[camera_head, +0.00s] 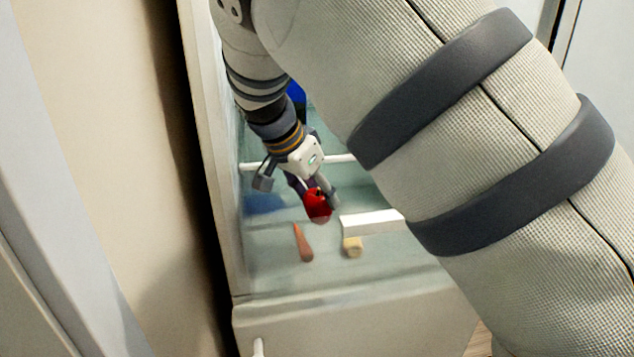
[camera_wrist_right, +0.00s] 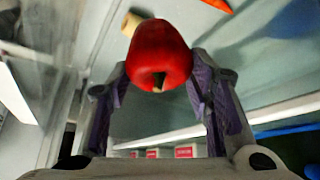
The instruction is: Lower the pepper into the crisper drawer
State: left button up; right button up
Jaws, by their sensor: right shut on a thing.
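The red pepper (camera_head: 317,206) is held between the fingertips of my right gripper (camera_head: 301,192), in the head view. In the right wrist view the red pepper (camera_wrist_right: 158,50) sits between the purple pads of my right gripper (camera_wrist_right: 160,80), its stem toward the camera. Below it in the head view is the pale, glassy crisper drawer (camera_head: 275,272), with an orange carrot (camera_head: 304,245) and a short tan cylinder (camera_head: 352,246) in it. The pepper appears above the drawer floor; the exact height is unclear. My left gripper is not in view.
A white bar-like piece (camera_head: 372,222) lies right of the pepper. A white rail (camera_head: 342,158) crosses behind my gripper. The cabinet's left wall (camera_head: 212,150) is close to my arm. Bare drawer floor shows left of the carrot. My own arm hides the right side.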

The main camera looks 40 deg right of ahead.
aim_at(317, 214)
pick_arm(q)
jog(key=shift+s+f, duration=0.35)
pick_arm(e)
jog(key=shift+f, duration=2.5)
pick_arm(q)
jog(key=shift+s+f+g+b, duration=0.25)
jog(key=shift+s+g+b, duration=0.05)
jog(key=shift+b, duration=0.15)
pick_arm(e)
jog(key=shift+f, duration=1.4)
jog(key=o, duration=1.1)
jog(key=shift+r, duration=0.1)
